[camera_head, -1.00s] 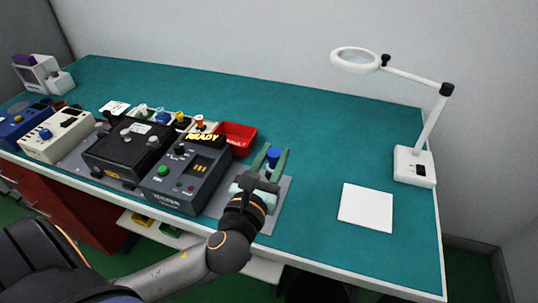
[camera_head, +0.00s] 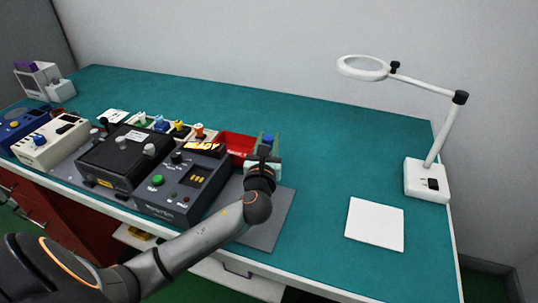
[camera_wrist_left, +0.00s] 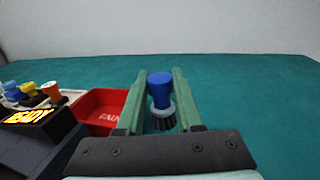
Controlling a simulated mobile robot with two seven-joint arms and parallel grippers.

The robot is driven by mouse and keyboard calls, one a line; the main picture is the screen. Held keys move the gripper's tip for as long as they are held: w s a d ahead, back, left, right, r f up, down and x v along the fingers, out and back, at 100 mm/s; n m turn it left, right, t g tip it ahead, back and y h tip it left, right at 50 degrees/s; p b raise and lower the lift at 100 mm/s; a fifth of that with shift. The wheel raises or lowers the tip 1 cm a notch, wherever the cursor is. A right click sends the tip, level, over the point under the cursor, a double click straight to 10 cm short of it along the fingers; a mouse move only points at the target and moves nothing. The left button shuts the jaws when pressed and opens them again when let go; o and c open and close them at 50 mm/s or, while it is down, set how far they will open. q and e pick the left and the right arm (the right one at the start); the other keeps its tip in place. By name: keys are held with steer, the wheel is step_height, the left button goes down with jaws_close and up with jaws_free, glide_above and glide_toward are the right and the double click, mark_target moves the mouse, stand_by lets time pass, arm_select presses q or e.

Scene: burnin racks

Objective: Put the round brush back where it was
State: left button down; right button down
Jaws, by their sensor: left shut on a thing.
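The round brush (camera_wrist_left: 160,92) has a blue handle, a pale collar and dark bristles. It stands upright between the two green fingers of my left gripper (camera_wrist_left: 160,100) in the left wrist view. In the head view the blue top of the brush (camera_head: 267,139) shows between the fingers of my left gripper (camera_head: 265,148), just right of the red bin. The gripper is shut on the brush. Whether the bristles touch the table is hard to tell. My right gripper is not in view.
A red bin (camera_head: 236,144) is close to the left of the gripper. The dark box with the READY display (camera_head: 184,186) and a black box (camera_head: 124,155) stand left. A grey mat (camera_head: 270,227) lies in front. A white sheet (camera_head: 375,224) and magnifier lamp (camera_head: 427,180) are right; the back is clear.

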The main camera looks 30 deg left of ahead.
arm_select(q)
steer(key=shift+w+a+f, duration=0.2)
steer(key=shift+w+f, duration=0.15)
steer(key=shift+f, duration=0.15)
step_height(320, 180, down, 3)
steer(key=shift+w+f+b, duration=0.15)
steer(key=shift+b, duration=0.5)
steer(key=shift+f, duration=0.1)
steer(key=c, duration=0.6)
jaws_free()
steer(key=shift+f, duration=0.1)
steer(key=shift+o, duration=0.2)
